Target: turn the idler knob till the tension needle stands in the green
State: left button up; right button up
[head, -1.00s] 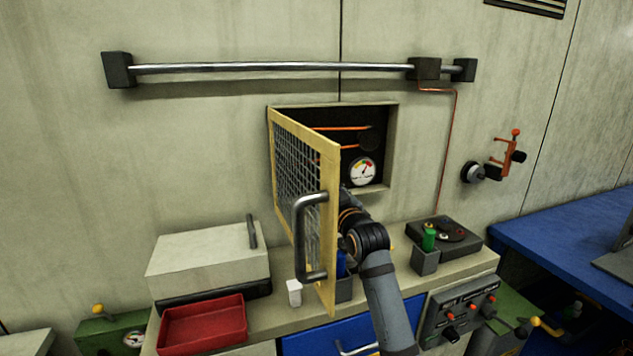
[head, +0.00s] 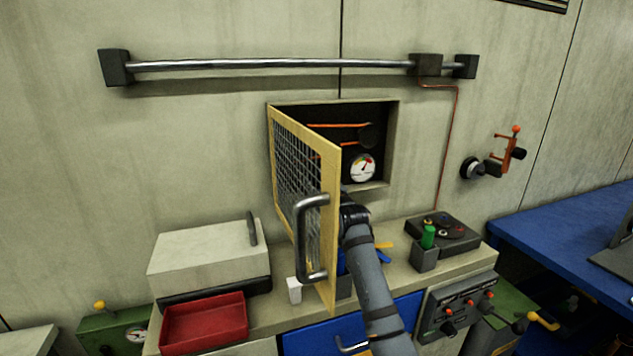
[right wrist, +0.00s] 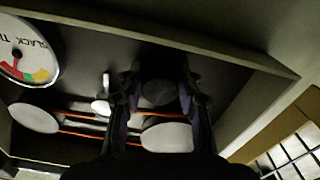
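The tension gauge (head: 362,168) is a white dial in the dark wall recess. A dark round knob (right wrist: 158,92) lies between the fingers of my right gripper (right wrist: 160,88). The fingers stand apart on either side of it, with a gap visible. In the head view my right arm reaches up to the recess, and its gripper is hidden behind the mesh door. My left gripper is out of view.
The yellow-framed mesh door (head: 331,215) stands open left of my arm, with its grey handle (head: 302,240) outward. Orange strands run over pale rollers (right wrist: 168,137) in the recess. A counter below holds a red tray (head: 205,322) and a green-topped holder (head: 427,240).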

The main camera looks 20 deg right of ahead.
jog(key=c, duration=0.3)
jog(key=n+p, duration=0.1)
jog(key=n, duration=0.2)
jog(key=n+p, duration=0.1)
jog(key=n, duration=0.2)
jog(key=shift+n, duration=0.4)
jog(key=n, duration=0.3)
jog(key=shift+p, duration=0.4)
jog(key=shift+d+n, duration=0.1)
jog(key=shift+n, duration=2.4)
jog(key=shift+r, duration=0.1)
